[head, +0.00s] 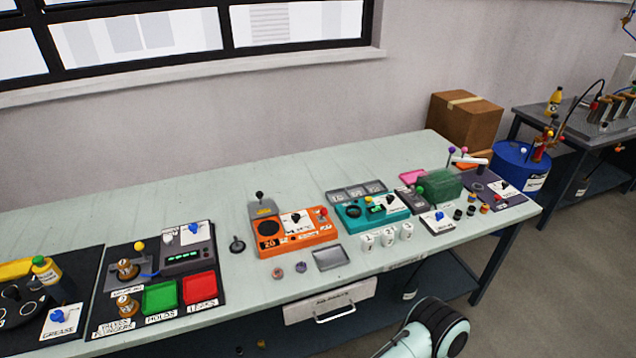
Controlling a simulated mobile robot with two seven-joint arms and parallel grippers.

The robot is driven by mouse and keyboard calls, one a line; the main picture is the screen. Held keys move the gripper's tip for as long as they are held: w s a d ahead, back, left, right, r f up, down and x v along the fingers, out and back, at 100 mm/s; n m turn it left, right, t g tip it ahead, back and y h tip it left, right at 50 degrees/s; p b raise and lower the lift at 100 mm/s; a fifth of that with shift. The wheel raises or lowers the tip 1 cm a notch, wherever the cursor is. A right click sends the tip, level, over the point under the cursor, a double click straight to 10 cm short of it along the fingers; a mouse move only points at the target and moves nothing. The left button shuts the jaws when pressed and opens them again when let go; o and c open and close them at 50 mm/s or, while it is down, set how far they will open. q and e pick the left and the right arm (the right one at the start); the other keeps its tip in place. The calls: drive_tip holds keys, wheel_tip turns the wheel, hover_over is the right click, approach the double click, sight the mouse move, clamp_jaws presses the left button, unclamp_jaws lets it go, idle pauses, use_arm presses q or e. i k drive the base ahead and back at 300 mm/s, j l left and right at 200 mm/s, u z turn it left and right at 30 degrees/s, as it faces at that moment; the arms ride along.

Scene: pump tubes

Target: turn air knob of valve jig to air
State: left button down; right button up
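Several jigs with knobs stand along the pale green table. An orange box (284,245) marked 20 has a black knob (296,217) on a white plate. A dark panel at left carries a blue knob (193,229) beside a display. A small plate (437,222) and a dark board (484,183) at right also bear knobs. The labels are too small to tell which is the valve jig's air knob or where it points. Neither gripper shows; only part of my arm is at the bottom right.
Green (160,298) and red (199,288) trays lie at left. A grey tray (331,258) and white cups (387,238) stand near the front edge. A drawer (330,302) hangs below. A cardboard box (465,121) and blue drum (520,165) stand beyond. The table's back strip is clear.

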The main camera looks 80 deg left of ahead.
sight(193, 228)
drive_tip(key=u, duration=0.4)
drive_tip(key=i+u, duration=0.1)
drive_tip(key=u, duration=0.3)
drive_tip(key=l+u, duration=0.1)
drive_tip(key=u, duration=0.3)
drive_tip(key=i+l+u, duration=0.1)
drive_tip(key=u, duration=0.3)
